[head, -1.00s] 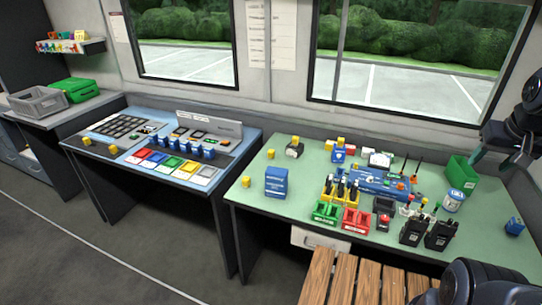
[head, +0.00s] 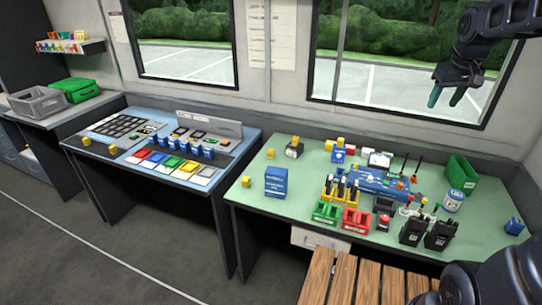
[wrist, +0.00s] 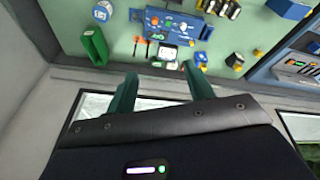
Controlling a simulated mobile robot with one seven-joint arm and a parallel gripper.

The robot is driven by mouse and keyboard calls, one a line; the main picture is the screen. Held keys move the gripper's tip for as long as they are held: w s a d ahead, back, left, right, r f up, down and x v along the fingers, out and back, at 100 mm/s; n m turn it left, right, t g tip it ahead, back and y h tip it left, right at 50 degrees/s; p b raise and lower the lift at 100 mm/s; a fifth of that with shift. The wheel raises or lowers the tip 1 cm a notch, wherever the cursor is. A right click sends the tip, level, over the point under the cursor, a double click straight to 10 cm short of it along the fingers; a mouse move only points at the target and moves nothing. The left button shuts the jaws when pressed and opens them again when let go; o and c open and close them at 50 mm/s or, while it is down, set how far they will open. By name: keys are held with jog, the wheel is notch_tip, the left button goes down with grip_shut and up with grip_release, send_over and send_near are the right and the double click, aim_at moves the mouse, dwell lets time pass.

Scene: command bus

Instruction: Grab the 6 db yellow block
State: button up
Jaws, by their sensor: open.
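Several small yellow blocks are in view; no 6 dB marking is readable on any. On the green table one lies near the back left (head: 270,153) and another near the left edge (head: 245,181). Yellow pieces also show on a black device (head: 293,150) and a blue block (head: 338,156). Two more yellow blocks (head: 86,141) (head: 112,149) sit on the blue console. My gripper (head: 447,97) is open and empty, high above the back right of the table. In the wrist view its fingers (wrist: 159,75) are apart, with the table beyond them.
The green table (head: 236,198) also bears a blue box (head: 276,182), a blue instrument (head: 372,180), red (head: 356,222) and green (head: 326,212) racks, black radios (head: 414,231) and a green bin (head: 462,172). The window wall is close behind. A slatted wooden seat (head: 345,280) stands in front.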

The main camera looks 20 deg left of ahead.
jog(key=w+a+f+n+g, duration=0.1)
jog(key=w+a+f+n, duration=0.15)
jog(key=w+a, duration=1.05)
jog(key=n+g, duration=0.2)
jog(key=n, duration=0.9)
send_over(271, 150)
jog(key=f, duration=3.2)
jog(key=shift+w+d+f, duration=0.2)
jog(key=shift+d+f, duration=0.05)
jog(key=shift+f, duration=0.15)
notch_tip(271, 150, down, 5)
jog(key=shift+s+a+f, duration=0.1)
jog(key=shift+s+f, duration=0.1)
jog(key=shift+f, duration=1.2)
jog(key=shift+s+a+f, duration=0.1)
jog(key=shift+s+f, duration=0.1)
jog(key=shift+f, duration=1.15)
jog(key=c, duration=1.1)
